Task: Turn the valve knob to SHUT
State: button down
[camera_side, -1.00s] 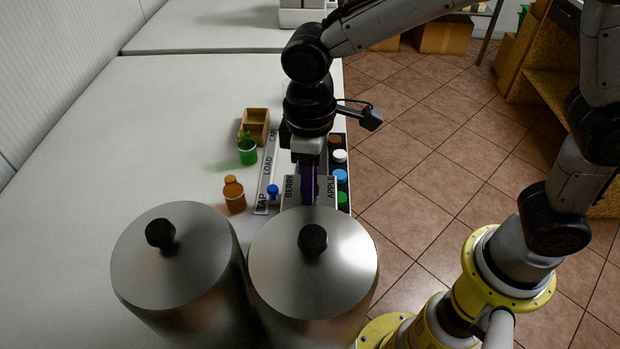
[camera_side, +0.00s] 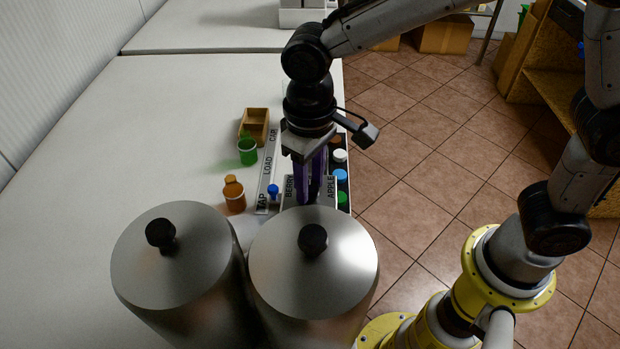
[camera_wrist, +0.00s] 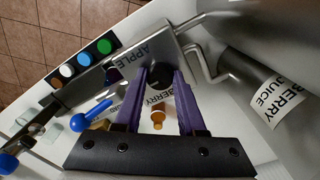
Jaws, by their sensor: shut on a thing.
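My gripper (camera_side: 314,198) points down at a grey panel (camera_side: 329,188) marked BERRY and APPLE, behind the right steel urn. In the wrist view its two purple fingers (camera_wrist: 162,76) close on a dark round knob (camera_wrist: 161,71) next to the word APPLE. The knob is mostly hidden by the fingers in the side view. I see no SHUT mark, and the knob's pointing direction cannot be told.
Two steel urns (camera_side: 172,262) (camera_side: 325,270) with black lid knobs stand in front. The table's left is clear.

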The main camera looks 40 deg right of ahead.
aim_at(310, 186)
jog(key=shift+r, duration=0.1)
jog(key=c, duration=0.5)
grip_release()
notch_tip(310, 186, up, 14)
dwell(0.4)
